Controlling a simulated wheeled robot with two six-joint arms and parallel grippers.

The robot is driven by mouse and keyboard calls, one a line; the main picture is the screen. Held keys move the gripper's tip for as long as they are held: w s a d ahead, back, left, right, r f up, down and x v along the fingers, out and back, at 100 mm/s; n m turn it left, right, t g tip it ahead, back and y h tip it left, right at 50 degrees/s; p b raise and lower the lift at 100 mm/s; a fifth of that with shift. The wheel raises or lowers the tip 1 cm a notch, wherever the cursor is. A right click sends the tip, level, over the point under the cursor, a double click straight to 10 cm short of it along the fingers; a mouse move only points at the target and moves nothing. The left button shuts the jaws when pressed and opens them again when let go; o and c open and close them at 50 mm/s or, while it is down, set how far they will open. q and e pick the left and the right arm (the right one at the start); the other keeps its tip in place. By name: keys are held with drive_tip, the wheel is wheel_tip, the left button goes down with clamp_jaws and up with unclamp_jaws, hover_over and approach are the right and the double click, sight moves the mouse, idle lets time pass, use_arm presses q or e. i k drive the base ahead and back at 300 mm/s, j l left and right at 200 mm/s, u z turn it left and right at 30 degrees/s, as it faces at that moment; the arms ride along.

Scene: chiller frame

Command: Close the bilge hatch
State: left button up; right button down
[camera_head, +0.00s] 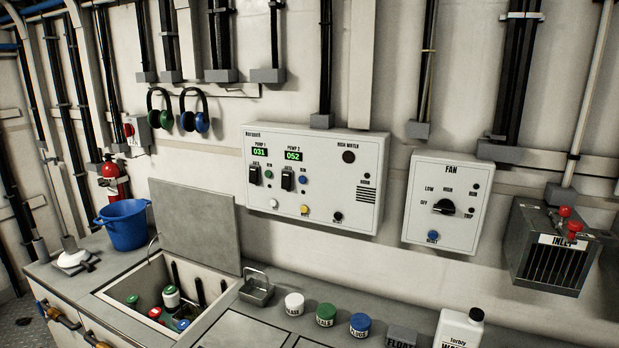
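The bilge hatch lid (195,222) is a flat grey panel. It stands open and nearly upright at the back edge of the hatch opening, close to the wall. The hatch opening has a pale rim (113,290) set in the grey counter. Inside are several small items, among them a green-and-white container (171,297), a red-topped item (155,313) and dark upright rods. A thin curved metal piece (152,247) rises at the opening's back left. Neither of my grippers is in view.
A blue bucket (125,225) stands left of the lid. Pump (318,175) and fan (446,203) panels hang above.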

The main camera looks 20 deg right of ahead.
sight(197, 224)
drive_tip(key=z, duration=0.3)
drive_tip(key=i+j+z, duration=0.4)
drive_tip(key=j, duration=0.25)
drive_tip(key=j+z, duration=0.25)
drive_tip(key=i+j+z, duration=0.2)
drive_tip(key=j, duration=0.25)
drive_tip(key=k, duration=0.1)
